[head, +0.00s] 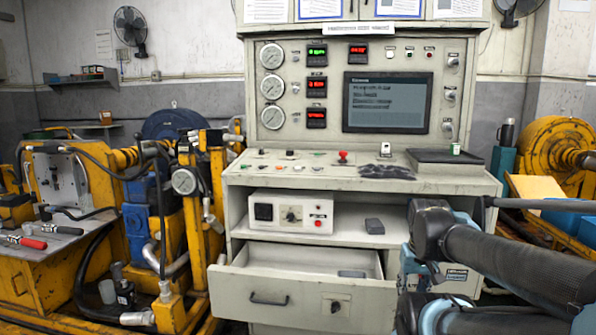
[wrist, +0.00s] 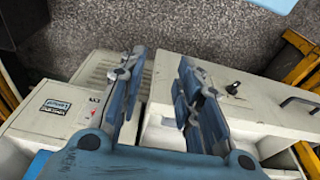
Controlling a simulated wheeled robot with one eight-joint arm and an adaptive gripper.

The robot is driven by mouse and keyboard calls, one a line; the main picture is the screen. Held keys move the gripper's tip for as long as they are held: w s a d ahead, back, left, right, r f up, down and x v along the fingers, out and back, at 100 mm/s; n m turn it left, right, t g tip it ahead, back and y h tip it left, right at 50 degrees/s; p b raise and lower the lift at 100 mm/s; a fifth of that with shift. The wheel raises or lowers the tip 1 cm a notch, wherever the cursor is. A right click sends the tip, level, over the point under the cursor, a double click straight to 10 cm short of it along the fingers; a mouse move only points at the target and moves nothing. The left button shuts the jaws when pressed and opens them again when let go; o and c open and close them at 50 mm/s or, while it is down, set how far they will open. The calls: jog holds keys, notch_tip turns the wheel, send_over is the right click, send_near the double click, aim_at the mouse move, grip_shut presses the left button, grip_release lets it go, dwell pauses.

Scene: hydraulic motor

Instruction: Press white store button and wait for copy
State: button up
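The console (head: 345,180) stands in the middle of the head view. Its sloped desk carries several small buttons, among them a red mushroom button (head: 343,157) and a pale one (head: 298,168). I cannot tell which is the white store button. A dark display (head: 387,102) with small, unreadable text is on the upright panel. My arm reaches in from the right in the head view, with its end low, beside the open drawer (head: 300,290). In the wrist view my gripper (wrist: 160,65) is open, its two fingers apart with nothing between them.
The open drawer juts forward and also shows in the wrist view (wrist: 265,110). A black tray (head: 447,157) lies on the desk's right. Yellow machinery (head: 190,220) flanks the left.

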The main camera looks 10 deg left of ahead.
grip_shut()
dwell(1.0)
